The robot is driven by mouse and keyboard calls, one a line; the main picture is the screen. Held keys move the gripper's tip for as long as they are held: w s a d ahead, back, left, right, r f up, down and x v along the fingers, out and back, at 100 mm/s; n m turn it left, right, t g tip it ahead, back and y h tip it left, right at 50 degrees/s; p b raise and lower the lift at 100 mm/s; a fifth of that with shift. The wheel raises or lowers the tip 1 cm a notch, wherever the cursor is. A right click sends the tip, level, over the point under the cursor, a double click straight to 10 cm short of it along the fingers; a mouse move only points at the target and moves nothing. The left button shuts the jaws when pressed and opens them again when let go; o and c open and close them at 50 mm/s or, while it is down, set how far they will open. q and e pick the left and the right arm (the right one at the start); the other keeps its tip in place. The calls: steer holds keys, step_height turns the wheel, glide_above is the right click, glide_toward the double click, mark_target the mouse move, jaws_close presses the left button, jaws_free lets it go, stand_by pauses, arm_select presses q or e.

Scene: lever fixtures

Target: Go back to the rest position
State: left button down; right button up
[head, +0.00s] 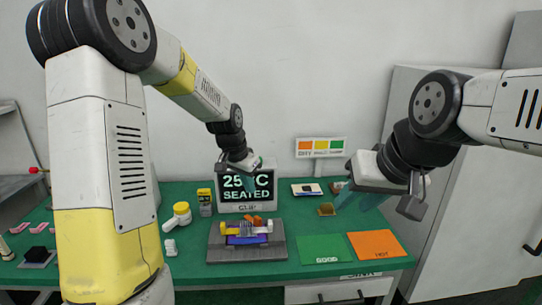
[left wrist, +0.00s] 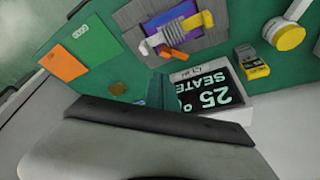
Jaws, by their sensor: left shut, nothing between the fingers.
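My left gripper (head: 247,187) hangs in front of the display sign, above the back of the green table, with its teal fingers shut and empty. In the left wrist view its fingers (left wrist: 157,90) show as a narrow teal shape beside the display. My right gripper (head: 359,198) is raised over the right part of the table, its teal fingers apart with nothing seen between them. The lever fixture (head: 217,243) is a grey block with a purple part, a yellow-ended bar and orange pieces; neither gripper touches it.
The display sign (head: 262,208) reads "25" and "SEATED". A yellow-headed white tool (head: 181,211) and a yellow-grey meter (head: 205,203) stand left of it. Green (head: 325,249) and orange (head: 376,244) pads lie at the right front. A dark block (head: 38,254) sits far left.

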arm_select(q)
steer(key=s+a+r+n+t, duration=0.2)
steer(key=s+a+r+n, duration=0.15)
steer(key=s+r, duration=0.85)
steer(key=s+a+r+n, duration=0.1)
steer(key=s+a+n, duration=0.1)
steer(key=s, duration=1.3)
steer(key=shift+r+n+t, duration=0.3)
steer(key=shift+n+t, duration=0.05)
steer(key=shift+t, duration=0.05)
steer(key=shift+s, duration=0.1)
